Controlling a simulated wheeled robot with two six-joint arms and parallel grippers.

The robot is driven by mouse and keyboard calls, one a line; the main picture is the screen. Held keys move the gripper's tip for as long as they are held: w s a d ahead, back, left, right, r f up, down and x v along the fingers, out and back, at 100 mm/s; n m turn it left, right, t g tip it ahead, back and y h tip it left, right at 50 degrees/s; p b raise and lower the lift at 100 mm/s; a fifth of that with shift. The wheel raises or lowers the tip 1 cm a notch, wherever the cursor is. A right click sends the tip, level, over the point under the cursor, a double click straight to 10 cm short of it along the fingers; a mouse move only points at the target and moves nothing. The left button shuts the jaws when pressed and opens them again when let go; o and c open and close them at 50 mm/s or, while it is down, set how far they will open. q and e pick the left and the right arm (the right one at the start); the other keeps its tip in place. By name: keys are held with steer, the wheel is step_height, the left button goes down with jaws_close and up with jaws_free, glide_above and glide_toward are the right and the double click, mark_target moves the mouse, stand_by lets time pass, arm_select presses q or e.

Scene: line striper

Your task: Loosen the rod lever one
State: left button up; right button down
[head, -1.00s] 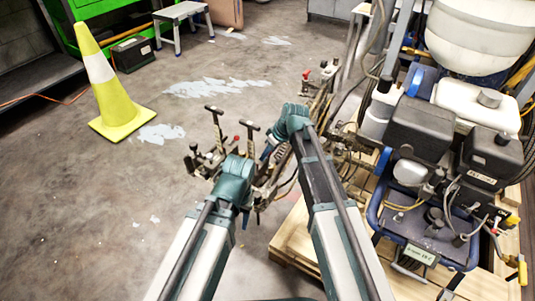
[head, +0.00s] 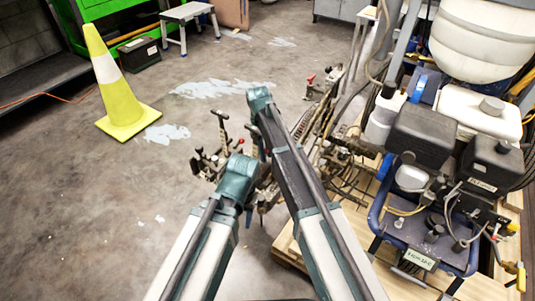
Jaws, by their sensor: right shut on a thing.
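The line striper's lever assembly (head: 212,162) stands in the middle of the head view, with upright T-handled rod levers. One lever (head: 222,127) stands clear at the left. My right arm reaches over the assembly, and my right gripper (head: 257,134) is just below its green wrist, shut on a rod lever there. The arm hides most of the jaws and of the held lever, so I cannot tell which numbered lever it is. My left arm ends in a green wrist (head: 237,178) in front of the assembly; its jaws are hidden behind it.
The striper's engine (head: 424,135), blue frame (head: 377,205) and white tank (head: 483,40) fill the right side, with hoses and cables near my right arm. A wooden pallet (head: 292,245) lies below. A yellow cone (head: 118,95) stands at left; the floor between is open.

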steer(key=shift+w+a, duration=0.1)
steer(key=shift+a, duration=0.1)
stand_by(0.5)
steer(key=c, duration=0.8)
jaws_free()
steer(key=shift+o, duration=0.2)
step_height(320, 180, up, 14)
steer(key=w+a+p, duration=0.2)
steer(key=p, duration=1.1)
steer(key=shift+f, duration=0.2)
steer(key=shift+w, duration=0.1)
